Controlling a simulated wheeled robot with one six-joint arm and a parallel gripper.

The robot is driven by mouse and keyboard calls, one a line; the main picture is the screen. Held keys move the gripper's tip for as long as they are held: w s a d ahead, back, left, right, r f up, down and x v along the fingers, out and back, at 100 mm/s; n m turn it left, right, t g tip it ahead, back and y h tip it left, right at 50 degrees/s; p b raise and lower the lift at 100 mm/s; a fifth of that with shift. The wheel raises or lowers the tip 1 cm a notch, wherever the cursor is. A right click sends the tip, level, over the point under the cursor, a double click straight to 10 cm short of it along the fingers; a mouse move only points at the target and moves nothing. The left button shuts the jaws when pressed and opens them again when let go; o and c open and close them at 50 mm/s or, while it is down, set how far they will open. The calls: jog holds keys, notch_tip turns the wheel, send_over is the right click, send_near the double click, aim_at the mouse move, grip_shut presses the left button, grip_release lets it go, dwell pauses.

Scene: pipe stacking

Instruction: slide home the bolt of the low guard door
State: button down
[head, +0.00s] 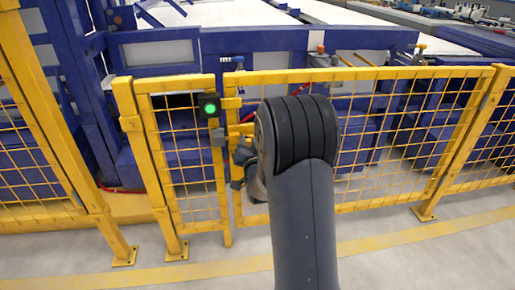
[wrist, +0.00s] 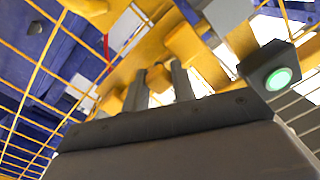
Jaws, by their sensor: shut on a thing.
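The low guard door (head: 180,84) is a small yellow mesh door at left centre in the head view. It stands in line with the fence, and its right edge is next to a yellow post. The bolt's yellow handle (wrist: 158,76) lies between my two grey fingers in the wrist view. My gripper (wrist: 160,84) is shut on it. In the head view my gripper (head: 240,168) is beside the door's right edge, partly hidden by my arm. Yellow bolt parts (head: 246,128) show just above it. How far the bolt reaches into its keeper cannot be told.
A dark box with a lit green lamp (head: 210,108) is at the door's upper right edge, close to my gripper; the lamp also shows in the wrist view (wrist: 279,79). Yellow mesh fence (head: 400,135) runs right. Blue machinery (head: 270,42) stands behind. The floor in front is clear.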

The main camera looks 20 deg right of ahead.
jog(key=shift+w+a, duration=0.1)
jog(key=shift+a, duration=0.25)
jog(key=c, duration=1.2)
grip_release()
jog(key=shift+a, duration=0.1)
jog(key=shift+o, duration=0.2)
jog(key=p+v, duration=0.1)
jog(key=v, duration=0.9)
jog(key=shift+s, duration=0.4)
jog(key=shift+w, duration=0.15)
